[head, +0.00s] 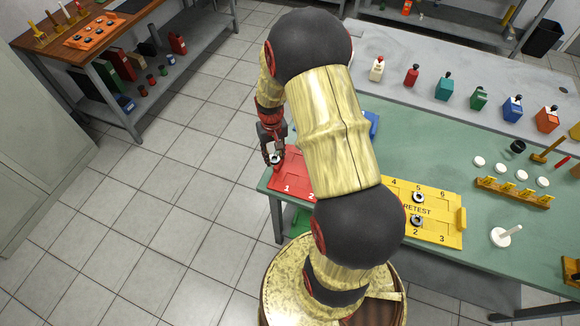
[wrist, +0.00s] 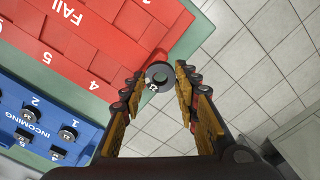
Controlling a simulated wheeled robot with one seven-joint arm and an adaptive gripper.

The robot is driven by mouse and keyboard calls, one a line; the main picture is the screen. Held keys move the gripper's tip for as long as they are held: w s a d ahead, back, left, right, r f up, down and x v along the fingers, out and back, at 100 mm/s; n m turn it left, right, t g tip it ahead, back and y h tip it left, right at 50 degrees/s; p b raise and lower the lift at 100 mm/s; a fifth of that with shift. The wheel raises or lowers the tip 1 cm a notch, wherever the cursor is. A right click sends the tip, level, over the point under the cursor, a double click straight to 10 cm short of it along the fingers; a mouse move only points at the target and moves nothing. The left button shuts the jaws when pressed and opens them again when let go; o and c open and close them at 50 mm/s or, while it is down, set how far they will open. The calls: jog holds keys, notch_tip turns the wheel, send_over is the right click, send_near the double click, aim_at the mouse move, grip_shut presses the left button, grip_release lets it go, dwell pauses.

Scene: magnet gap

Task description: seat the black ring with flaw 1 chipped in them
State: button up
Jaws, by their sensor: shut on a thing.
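My gripper (head: 273,158) is shut on a dark ring with a pale centre (head: 275,159), at the left end of the table. In the wrist view the dark grey ring (wrist: 157,74) sits between the two fingertips, with a small white mark on it. No chip can be made out. The red FAIL tray (head: 294,176) lies beside and below the gripper, partly hidden by my arm. The wrist view shows its numbered places, such as 4 and 5, bare (wrist: 75,55). The ring appears near the tray's edge; I cannot tell whether it touches.
The blue INCOMING tray (wrist: 48,112) holds several dark rings. The yellow RETEST tray (head: 440,228) holds two rings, at 5 and 2. Open floor lies left of the table.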

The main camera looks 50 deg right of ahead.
aim_at(291, 180)
jog(key=shift+m, duration=0.3)
jog(key=s, duration=0.1)
jog(key=s+d+r, duration=0.1)
jog(key=s, duration=0.1)
jog(key=s+d, duration=0.1)
jog(key=s, duration=0.1)
jog(key=shift+d+r, duration=0.15)
jog(key=shift+r, duration=0.2)
jog(key=shift+s+a, duration=0.45)
jog(key=shift+s, duration=0.15)
jog(key=shift+s+a, duration=0.4)
jog(key=shift+s, duration=0.2)
jog(key=shift+s+a+f+n, duration=0.15)
jog(key=shift+s+n, duration=0.15)
jog(key=shift+n, duration=0.1)
jog(key=shift+f+b, duration=1.7)
jog(key=shift+f, duration=1.1)
jog(key=shift+f, duration=0.2)
jog(key=o, duration=1.1)
jog(key=shift+o, duration=0.2)
jog(key=c, duration=0.4)
